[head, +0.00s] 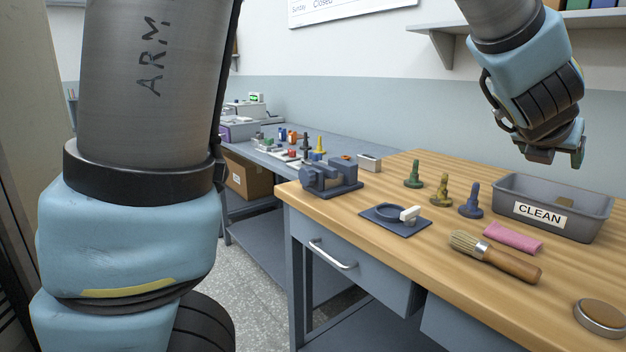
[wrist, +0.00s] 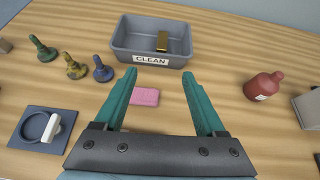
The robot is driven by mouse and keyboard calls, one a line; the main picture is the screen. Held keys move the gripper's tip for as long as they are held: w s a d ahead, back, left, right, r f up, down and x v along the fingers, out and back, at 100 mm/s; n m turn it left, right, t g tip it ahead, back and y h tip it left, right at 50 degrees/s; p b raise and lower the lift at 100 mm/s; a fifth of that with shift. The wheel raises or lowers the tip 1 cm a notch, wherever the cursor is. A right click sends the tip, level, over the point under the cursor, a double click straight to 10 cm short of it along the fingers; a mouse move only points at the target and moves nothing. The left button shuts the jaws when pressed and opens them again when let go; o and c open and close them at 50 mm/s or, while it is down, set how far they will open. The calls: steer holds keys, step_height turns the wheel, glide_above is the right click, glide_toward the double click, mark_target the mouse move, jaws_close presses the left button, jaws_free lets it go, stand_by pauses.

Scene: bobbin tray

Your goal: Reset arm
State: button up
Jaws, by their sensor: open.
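My gripper (head: 556,155) hangs in the air above the wooden table, high over the grey tray. In the wrist view my gripper (wrist: 163,101) has its two green fingers apart with nothing held between them. The grey tray (head: 554,207) labelled CLEAN stands on the table, and it also shows in the wrist view (wrist: 122,42) with a brown-gold block (wrist: 162,42) inside. Green (head: 414,174), yellow (head: 441,191) and blue (head: 471,201) bobbin-like pieces stand upright left of the tray. A pink cloth or sponge (head: 513,237) lies in front of the tray.
A brush (head: 497,256) and a round lidded tin (head: 601,318) lie near the front. A dark plate with a ring and white lever (head: 396,218) and a grey clamp device (head: 331,179) stand left. A red bottle (wrist: 263,86) stands right of the tray.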

steer(key=w+a+f+n+y+b, duration=0.1)
steer(key=w+a+f+n+y, duration=0.1)
steer(key=w+a+f+n, duration=0.2)
steer(key=w+a+f+n+t+y+b, duration=0.1)
steer(key=w+a+f+n, duration=0.4)
steer(key=a, duration=0.5)
steer(key=w+a+f+n+y+b, duration=0.2)
steer(key=w+a+f+n+y, duration=0.2)
steer(key=w+a+n, duration=0.2)
steer(key=shift+w+a+f+n+t, duration=0.1)
steer(key=shift+a+n+t, duration=0.1)
steer(key=shift+a+n, duration=0.35)
steer(key=shift+w+a+f+n+t, duration=0.1)
steer(key=shift+a+n+t, duration=0.1)
steer(key=shift+a+n, duration=0.35)
steer(key=s+a+f+n+g+y+b, duration=0.1)
steer(key=a+f+n+g+y+b, duration=0.1)
steer(key=a+f+n, duration=0.6)
steer(key=s+a+f+n+g+y+b, duration=0.2)
steer(key=a+f+n, duration=0.2)
steer(key=a+n, duration=0.75)
steer(key=s+a+f+n+g+h+b, duration=0.1)
steer(key=s+a+f+n+g+b, duration=0.15)
steer(key=s+a+f+n, duration=0.5)
step_height(320, 180, up, 17)
steer(key=w+n+p, duration=0.1)
steer(key=p, duration=1.4)
steer(key=shift+w+a+n+p, duration=0.15)
steer(key=shift+a+n+p, duration=0.15)
steer(key=shift+a, duration=0.1)
